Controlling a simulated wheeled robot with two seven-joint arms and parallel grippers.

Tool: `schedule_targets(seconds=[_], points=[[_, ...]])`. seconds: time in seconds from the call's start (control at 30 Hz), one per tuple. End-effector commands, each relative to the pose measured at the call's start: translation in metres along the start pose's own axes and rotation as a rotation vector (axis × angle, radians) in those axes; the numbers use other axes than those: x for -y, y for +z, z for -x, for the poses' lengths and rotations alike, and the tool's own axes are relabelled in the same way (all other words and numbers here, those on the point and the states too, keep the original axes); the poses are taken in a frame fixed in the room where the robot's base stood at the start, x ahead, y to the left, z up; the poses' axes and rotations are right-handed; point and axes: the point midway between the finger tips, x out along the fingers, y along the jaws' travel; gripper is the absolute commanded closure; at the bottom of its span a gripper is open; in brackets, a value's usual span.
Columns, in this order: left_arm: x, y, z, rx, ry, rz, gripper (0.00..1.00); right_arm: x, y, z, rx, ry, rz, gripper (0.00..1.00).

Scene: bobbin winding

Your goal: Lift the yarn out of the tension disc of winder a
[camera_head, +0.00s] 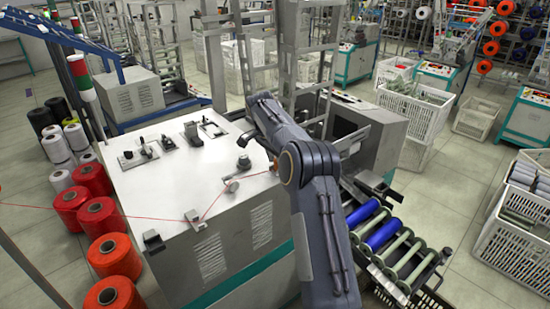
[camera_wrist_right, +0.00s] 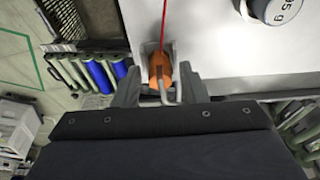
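Red yarn (camera_head: 160,219) runs over the grey-white top of a winder (camera_head: 165,190), past a small guide (camera_head: 194,218) and a small round disc (camera_head: 232,186), to its right edge. I cannot tell for sure which fitting is the tension disc. My right arm hides the yarn's far end and its gripper in the head view. In the right wrist view, my right gripper (camera_wrist_right: 160,88) has its grey fingers apart, either side of an orange piece (camera_wrist_right: 160,70) with a bent metal hook (camera_wrist_right: 174,94). The red yarn (camera_wrist_right: 164,22) leads down to this piece. Contact is unclear. My left gripper is out of view.
A round dial (camera_wrist_right: 275,8) is at the wrist view's upper right. Red yarn cones (camera_head: 115,256) stand left of the winder. A rack with blue bobbins (camera_head: 382,236) is at its right. Small fittings (camera_head: 190,130) stand at the back of the top; its front is mostly clear.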

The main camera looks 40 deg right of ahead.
Motion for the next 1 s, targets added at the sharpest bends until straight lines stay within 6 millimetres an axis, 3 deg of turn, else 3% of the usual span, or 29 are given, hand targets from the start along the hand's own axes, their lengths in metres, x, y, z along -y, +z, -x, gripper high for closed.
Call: schedule_targets(seconds=[0.13,0.4,0.57,0.77,1.0], points=[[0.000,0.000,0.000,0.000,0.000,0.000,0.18,0.000,0.000,0.000,0.000,0.000,0.000,0.64],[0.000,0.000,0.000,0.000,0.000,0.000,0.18,0.000,0.000,0.000,0.000,0.000,0.000,0.97],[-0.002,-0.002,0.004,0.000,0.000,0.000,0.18,0.000,-0.001,0.006,0.000,0.000,0.000,0.98],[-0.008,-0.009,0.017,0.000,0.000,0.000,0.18,0.001,-0.007,0.029,-0.001,-0.002,0.000,0.98],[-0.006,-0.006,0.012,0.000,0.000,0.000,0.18,0.000,-0.011,0.044,-0.001,-0.001,0.000,0.98]])
